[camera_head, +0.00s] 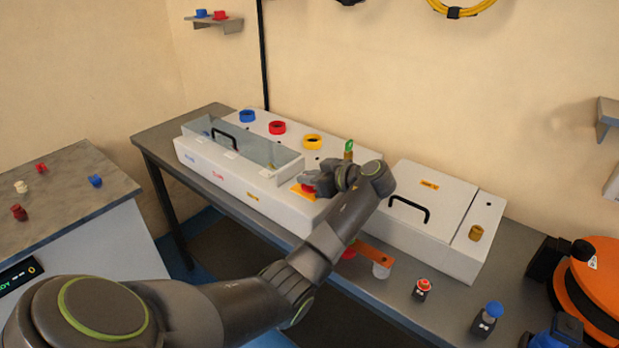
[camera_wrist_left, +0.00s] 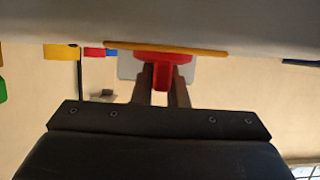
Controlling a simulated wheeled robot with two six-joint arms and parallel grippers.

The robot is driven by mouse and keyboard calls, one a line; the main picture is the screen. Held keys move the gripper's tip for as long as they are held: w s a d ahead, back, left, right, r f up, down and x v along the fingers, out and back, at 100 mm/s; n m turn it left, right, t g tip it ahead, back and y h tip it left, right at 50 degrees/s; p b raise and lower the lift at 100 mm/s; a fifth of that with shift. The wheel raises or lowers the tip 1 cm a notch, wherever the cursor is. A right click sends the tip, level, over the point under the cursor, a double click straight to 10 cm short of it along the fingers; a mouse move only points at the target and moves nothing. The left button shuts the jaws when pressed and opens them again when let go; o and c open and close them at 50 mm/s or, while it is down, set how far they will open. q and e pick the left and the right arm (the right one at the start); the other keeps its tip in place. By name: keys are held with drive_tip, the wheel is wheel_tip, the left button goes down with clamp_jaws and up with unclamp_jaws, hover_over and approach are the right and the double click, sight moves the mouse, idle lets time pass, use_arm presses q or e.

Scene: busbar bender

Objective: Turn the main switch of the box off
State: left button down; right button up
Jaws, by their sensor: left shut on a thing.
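The main switch is a red knob (camera_wrist_left: 162,70) on a yellow plate (camera_wrist_left: 165,48). In the head view the yellow plate (camera_head: 299,192) shows on the right part of the long white box (camera_head: 275,197). My left gripper (camera_head: 311,182) reaches the switch from the right. In the left wrist view, the two fingers of my left gripper (camera_wrist_left: 161,88) stand on either side of the red handle and are shut on it. In the head view the gripper hides most of the knob. My right gripper is not in view.
A second white box (camera_head: 425,225) with a black handle stands to the right. A red button (camera_head: 424,285) and blue-knobbed block (camera_head: 492,311) sit near the bench's front.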

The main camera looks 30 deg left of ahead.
use_arm(q)
drive_tip(key=c, duration=1.4)
unclamp_jaws()
drive_tip(key=shift+c, duration=0.2)
drive_tip(key=shift+d, duration=0.15)
drive_tip(key=b+v, duration=0.3)
drive_tip(key=v, duration=1.4)
drive_tip(key=shift+b, duration=0.3)
drive_tip(key=shift+w+d, duration=0.1)
drive_tip(key=shift+d, duration=0.1)
